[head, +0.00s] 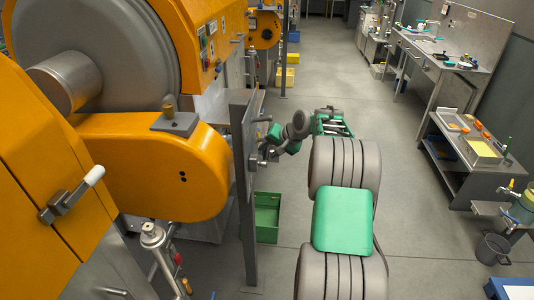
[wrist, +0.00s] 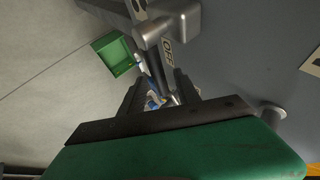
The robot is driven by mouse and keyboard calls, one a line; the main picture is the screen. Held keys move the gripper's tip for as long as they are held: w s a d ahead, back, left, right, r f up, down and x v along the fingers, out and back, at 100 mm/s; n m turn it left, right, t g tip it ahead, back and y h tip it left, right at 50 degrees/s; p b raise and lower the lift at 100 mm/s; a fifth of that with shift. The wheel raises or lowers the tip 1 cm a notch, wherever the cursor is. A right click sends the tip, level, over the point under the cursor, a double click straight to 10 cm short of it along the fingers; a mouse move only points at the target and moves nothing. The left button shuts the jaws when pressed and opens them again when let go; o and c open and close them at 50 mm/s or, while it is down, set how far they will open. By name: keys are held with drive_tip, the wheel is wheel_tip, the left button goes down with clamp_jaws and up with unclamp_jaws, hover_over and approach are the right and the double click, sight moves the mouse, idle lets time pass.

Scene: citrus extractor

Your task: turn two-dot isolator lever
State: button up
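A grey metal lever (wrist: 152,60) hangs from a pivot block on the panel in the wrist view, beside a plate marked OFF (wrist: 168,47). Dark dots (wrist: 139,5) show at the top edge, cut off by the frame. My gripper (wrist: 157,86) has its two dark fingers apart, with the lever's lower end reaching between them. I cannot tell whether either finger touches it. In the head view the upright grey panel (head: 241,125) stands on a post, with my gripper (head: 262,153) close to its right face. The lever itself is too small to make out there.
A green crate (head: 267,222) stands on the floor beside the post; it also shows in the wrist view (wrist: 116,56). The orange machine (head: 150,165) fills the left, with a white-handled latch (head: 72,196). The aisle is open floor; steel benches (head: 460,60) line the right.

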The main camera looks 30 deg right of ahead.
drive_tip(key=b+v, duration=0.1)
drive_tip(key=v, duration=0.5)
drive_tip(key=shift+f, duration=0.1)
